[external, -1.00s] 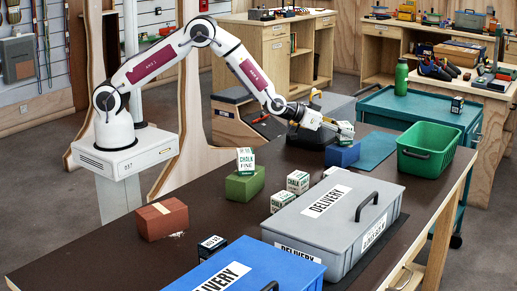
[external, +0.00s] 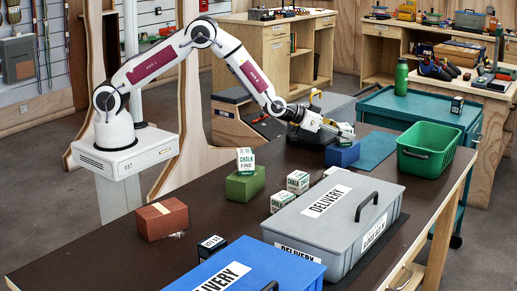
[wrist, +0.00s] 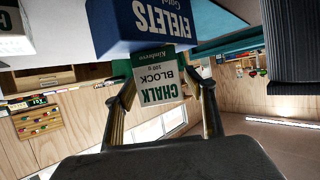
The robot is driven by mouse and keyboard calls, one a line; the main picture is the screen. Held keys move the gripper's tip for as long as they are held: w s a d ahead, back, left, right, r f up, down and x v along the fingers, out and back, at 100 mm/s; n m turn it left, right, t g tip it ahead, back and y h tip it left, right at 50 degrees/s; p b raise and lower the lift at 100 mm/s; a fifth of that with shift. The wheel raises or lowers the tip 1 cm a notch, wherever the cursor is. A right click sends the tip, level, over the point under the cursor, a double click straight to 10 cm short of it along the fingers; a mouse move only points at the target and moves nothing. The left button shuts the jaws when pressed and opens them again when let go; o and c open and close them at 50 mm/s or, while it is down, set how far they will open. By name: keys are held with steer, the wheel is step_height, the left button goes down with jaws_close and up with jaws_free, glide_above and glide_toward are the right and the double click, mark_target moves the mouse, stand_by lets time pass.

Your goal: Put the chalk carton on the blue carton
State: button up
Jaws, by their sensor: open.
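The blue carton (external: 342,154), lettered EYELETS in the wrist view (wrist: 180,22), lies on the brown bench near its far end. A white and green chalk carton (wrist: 158,85), lettered CHALK BLOCK, sits on top of the blue carton; the wrist view is upside down, so it hangs below it there. My gripper (wrist: 167,92) is open, with one finger on each side of the chalk carton. A gap shows at the right finger; contact at the left finger is unclear. In the external view, my gripper (external: 342,130) mostly hides this carton.
Another chalk carton (external: 245,161) stands on a green block (external: 244,184). A green basket (external: 425,151) is to the right. A reddish-brown block (external: 162,219) is at left.

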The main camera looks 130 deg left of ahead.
steer(key=shift+d+r, duration=0.1)
steer(key=shift+r, duration=0.1)
steer(key=shift+v, duration=0.75)
steer(key=v, duration=1)
steer(key=shift+s, duration=0.15)
steer(key=shift+d, duration=0.1)
